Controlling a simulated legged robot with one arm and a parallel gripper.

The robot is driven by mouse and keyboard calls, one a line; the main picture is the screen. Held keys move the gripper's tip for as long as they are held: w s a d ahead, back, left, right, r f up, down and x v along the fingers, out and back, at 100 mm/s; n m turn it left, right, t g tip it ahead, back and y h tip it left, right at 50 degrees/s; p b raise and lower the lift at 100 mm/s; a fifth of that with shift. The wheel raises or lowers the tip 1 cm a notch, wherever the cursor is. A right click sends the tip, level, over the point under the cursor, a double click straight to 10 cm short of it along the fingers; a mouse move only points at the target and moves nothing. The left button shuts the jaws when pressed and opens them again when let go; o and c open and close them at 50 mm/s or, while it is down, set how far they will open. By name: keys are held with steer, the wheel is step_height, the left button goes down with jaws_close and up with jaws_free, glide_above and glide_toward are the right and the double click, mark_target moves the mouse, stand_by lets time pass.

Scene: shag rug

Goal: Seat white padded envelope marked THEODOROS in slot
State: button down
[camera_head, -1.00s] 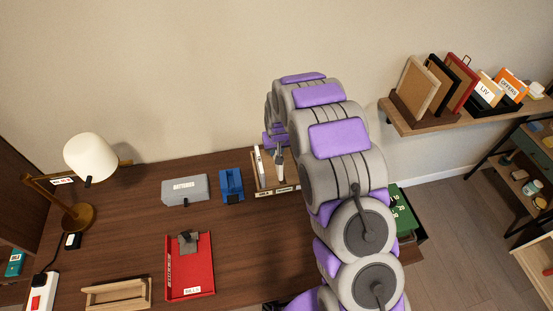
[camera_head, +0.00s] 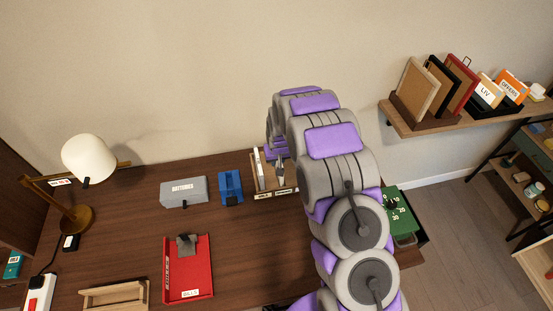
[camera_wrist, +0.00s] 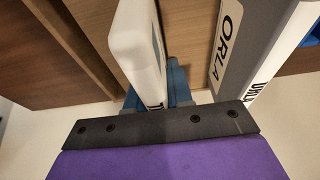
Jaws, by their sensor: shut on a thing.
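In the wrist view a white padded envelope (camera_wrist: 137,45) stands on edge, with a dark letter like a T on its side; the rest of its name is hidden. My gripper (camera_wrist: 160,95) is shut on its near end. A grey piece marked ORLA (camera_wrist: 232,50) stands to its right, with a gap between them. In the head view the wooden slotted holder (camera_head: 262,189) stands at the back of the desk, with labels along its front. My arm hides part of it. I cannot tell whether the envelope's lower edge is inside a slot.
Wooden panels (camera_wrist: 60,45) lie left of the envelope in the wrist view. On the desk, a blue object (camera_head: 230,187) and a grey BATTERIES box (camera_head: 184,192) stand left of the holder. A red tray (camera_head: 188,277) and lamp (camera_head: 88,157) are farther left. A green box (camera_head: 399,218) is right of my arm.

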steer(key=shift+d+f, duration=0.1)
steer(key=c, duration=1)
jaws_free()
steer(key=shift+r, duration=0.5)
steer(key=p+v, duration=0.2)
steer(key=v, duration=1)
steer(key=shift+r+p, duration=0.15)
steer(key=shift+p, duration=0.15)
